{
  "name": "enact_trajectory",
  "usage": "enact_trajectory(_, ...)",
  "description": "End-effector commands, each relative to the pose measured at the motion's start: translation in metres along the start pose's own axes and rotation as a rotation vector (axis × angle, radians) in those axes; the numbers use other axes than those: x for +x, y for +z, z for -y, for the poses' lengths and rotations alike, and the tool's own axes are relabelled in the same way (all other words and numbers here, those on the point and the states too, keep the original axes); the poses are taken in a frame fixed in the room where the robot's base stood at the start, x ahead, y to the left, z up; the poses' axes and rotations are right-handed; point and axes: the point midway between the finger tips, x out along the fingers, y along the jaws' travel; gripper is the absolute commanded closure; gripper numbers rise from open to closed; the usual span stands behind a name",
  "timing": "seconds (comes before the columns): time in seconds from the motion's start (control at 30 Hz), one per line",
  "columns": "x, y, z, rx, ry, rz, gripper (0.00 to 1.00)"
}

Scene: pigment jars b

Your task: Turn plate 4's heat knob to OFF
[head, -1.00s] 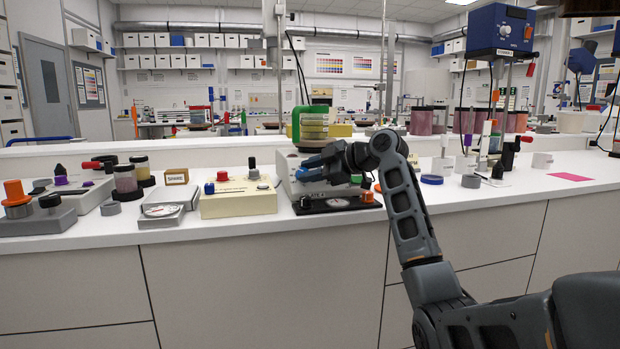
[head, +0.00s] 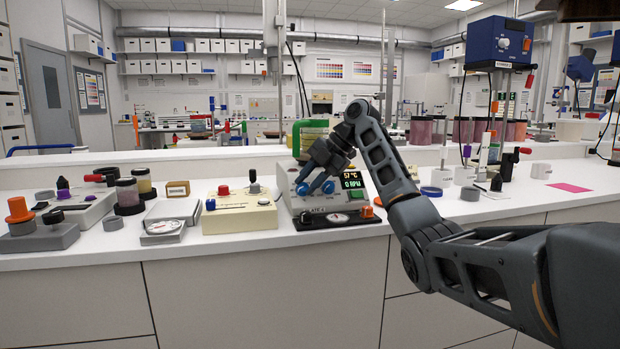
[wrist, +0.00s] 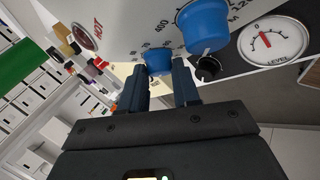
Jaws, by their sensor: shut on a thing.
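Plate 4 (head: 286,200) is a pale hotplate on the bench with two blue knobs on its front. Its display (head: 352,180) appears to read 57 °C and 0 RPM. My gripper (head: 306,180) is at the left knob, the heat knob (head: 302,190); in the wrist view this knob (wrist: 158,60) sits between my two fingertips (wrist: 160,78), shut on it. Its pointer is hidden. The other blue knob (head: 328,187), with numbers such as 400 around it, is close beside my fingers in the wrist view (wrist: 204,27). A round HOT mark (wrist: 84,37) shows on the panel.
A black base with a LEVEL dial (wrist: 272,41) lies in front of the plate. A cream box with knobs (head: 238,215) is to the left.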

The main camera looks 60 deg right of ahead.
Motion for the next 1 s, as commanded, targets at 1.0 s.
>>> enact_trajectory(1.0, 0.0022, -0.0001, -0.0024, -0.157, -0.159, 0.0, 0.66)
